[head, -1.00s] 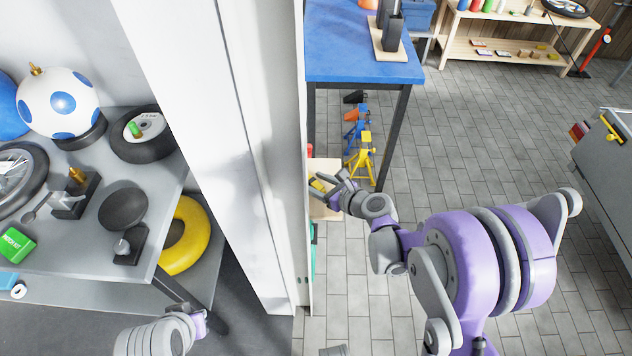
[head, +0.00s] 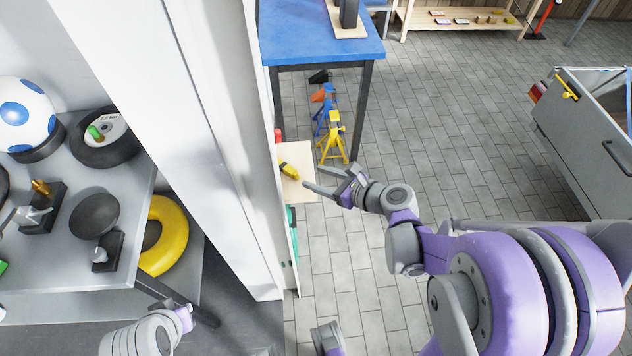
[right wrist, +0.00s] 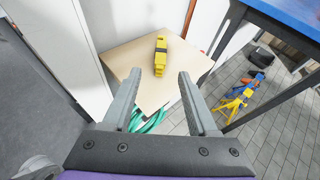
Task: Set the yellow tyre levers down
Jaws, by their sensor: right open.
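The yellow tyre levers (head: 289,170) lie as one small yellow bundle with dark marks on a pale wooden shelf board (head: 304,190), beside the tall white panel. In the right wrist view the levers (right wrist: 160,57) lie lengthwise towards the far part of the board (right wrist: 128,63). My right gripper (head: 316,180) is open and empty, to the right of the levers and apart from them. In the right wrist view its two fingers (right wrist: 154,92) stand wide apart, with the levers beyond the tips.
A yellow stand (head: 334,138) and a blue one stand on the floor behind the board, under the blue-topped table (head: 320,46). Green hose (right wrist: 150,122) hangs below the board. The white panel (head: 170,110) borders the left.

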